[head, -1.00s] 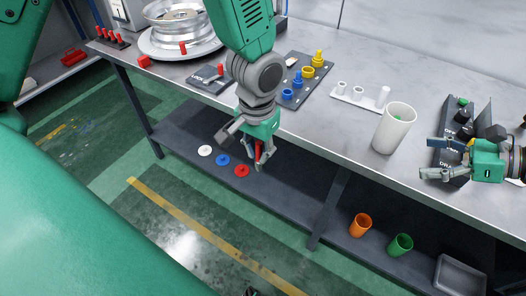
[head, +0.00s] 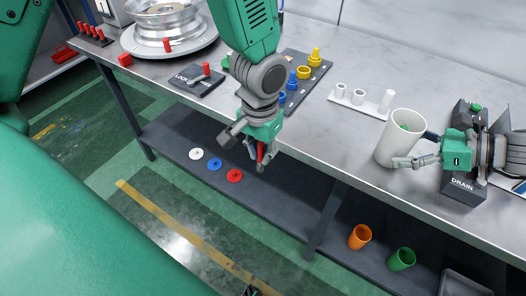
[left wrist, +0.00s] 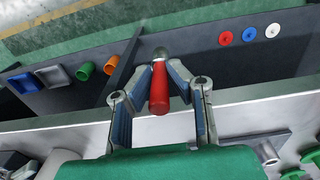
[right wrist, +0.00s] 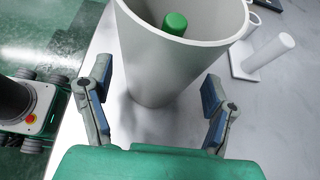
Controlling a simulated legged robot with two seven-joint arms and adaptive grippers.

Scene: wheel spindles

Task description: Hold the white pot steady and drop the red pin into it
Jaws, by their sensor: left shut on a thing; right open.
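The white pot (head: 396,143) stands upright on the table at the right of the head view, with a green pin (head: 403,127) inside. My right gripper (head: 412,150) is open, its fingers on either side of the pot's lower wall. In the right wrist view the pot (right wrist: 165,70) rises between the two spread fingers, with gaps visible at both sides. The red pin (left wrist: 159,90) is held between the fingertips of my left gripper (left wrist: 160,78). In the head view my left gripper (head: 258,158) hangs in front of the table edge, left of the pot.
A white pegged plate (head: 360,103) lies behind the pot, and a black DRAIN block (head: 462,188) stands to its right. Orange (head: 360,236) and green (head: 401,258) cups sit on the lower shelf.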

